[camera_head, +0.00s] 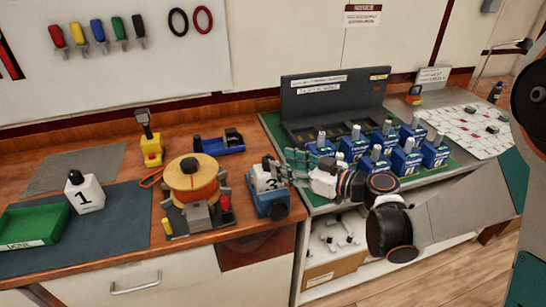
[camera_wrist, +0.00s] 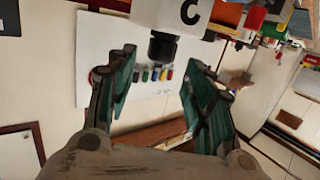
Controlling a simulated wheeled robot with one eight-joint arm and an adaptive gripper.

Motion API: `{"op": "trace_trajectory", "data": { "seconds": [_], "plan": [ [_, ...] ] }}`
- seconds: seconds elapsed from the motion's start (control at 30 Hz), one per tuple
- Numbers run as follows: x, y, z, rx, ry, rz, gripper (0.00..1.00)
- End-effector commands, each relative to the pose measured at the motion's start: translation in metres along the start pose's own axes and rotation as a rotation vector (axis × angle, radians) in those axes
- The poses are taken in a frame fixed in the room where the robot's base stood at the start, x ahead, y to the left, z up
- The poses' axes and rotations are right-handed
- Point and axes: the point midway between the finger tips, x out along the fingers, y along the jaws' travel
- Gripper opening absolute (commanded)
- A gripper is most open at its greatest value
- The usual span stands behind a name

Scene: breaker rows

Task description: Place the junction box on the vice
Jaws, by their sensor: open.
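A white box marked 3 (camera_head: 263,181), with a black top, sits at the blue vice (camera_head: 269,206) near the table's right end; my gripper partly hides it, and whether it touches the vice is unclear. My gripper (camera_head: 284,164) is open at its right side. In the wrist view, a white box (camera_wrist: 185,15) with a cropped dark mark shows at the top edge, and its black knob (camera_wrist: 163,46) lies between the spread green fingers of my gripper (camera_wrist: 160,62), with gaps on both sides. Another white box, marked 1 (camera_head: 84,194), stands on the dark mat at left.
A turntable with an orange drum (camera_head: 193,180) stands just left of the vice. A green tray (camera_head: 33,226) is at far left. Several blue breakers (camera_head: 404,160) stand in rows at right. A blue tool (camera_head: 219,145) lies behind the turntable.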

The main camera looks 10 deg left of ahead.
Motion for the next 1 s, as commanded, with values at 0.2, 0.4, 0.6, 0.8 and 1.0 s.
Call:
{"op": "trace_trajectory", "data": {
  "seconds": [0.2, 0.4, 0.6, 0.8, 1.0],
  "plan": [
    [-0.039, 0.001, -0.001, 0.000, 0.000, 0.003, 0.48],
    [-0.055, 0.000, 0.000, -0.001, 0.000, 0.001, 0.48],
    [-0.056, 0.000, 0.000, 0.000, -0.001, -0.001, 0.48],
    [-0.066, -0.002, -0.004, 0.050, -0.074, 0.024, 0.48],
    [-0.101, -0.009, -0.007, 0.189, -0.260, 0.118, 0.48]
  ]
}}
